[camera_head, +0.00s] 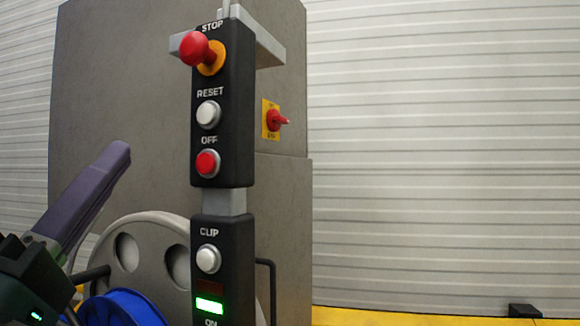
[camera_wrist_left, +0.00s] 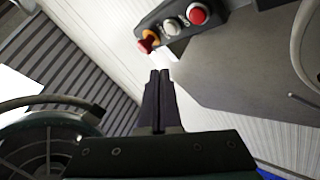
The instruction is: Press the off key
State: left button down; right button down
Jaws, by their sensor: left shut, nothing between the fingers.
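The off key (camera_head: 207,163) is a red round button with a pale rim, under the label OFF on the upper black panel (camera_head: 235,130). In the left wrist view the off key (camera_wrist_left: 197,15) is the red button at the top, right of the white reset button (camera_wrist_left: 172,27). My left gripper (camera_head: 122,150) is shut and empty. In the head view it points up and right, left of the off key and clearly apart from it. In the left wrist view its closed fingertips (camera_wrist_left: 159,73) lie below the panel. My right gripper is not in view.
A red mushroom STOP knob (camera_head: 196,49) sticks out above the white RESET button (camera_head: 208,114). Below are a white CLIP button (camera_head: 208,258) and a lit green ON button (camera_head: 209,305). A grey reel (camera_head: 150,240) stands behind. A red rotary switch (camera_head: 275,120) sits on the cabinet.

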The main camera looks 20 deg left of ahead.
aim_at(206, 164)
pick_arm(q)
jog(key=w+b, duration=0.2)
jog(key=w, duration=0.6)
jog(key=shift+w+d+b, duration=0.35)
jog(key=shift+d, duration=0.05)
dwell(1.7)
jog(key=shift+w, duration=0.4)
jog(key=shift+w, duration=0.4)
dwell(0.6)
jog(key=shift+s, duration=0.85)
jog(key=shift+p, duration=0.3)
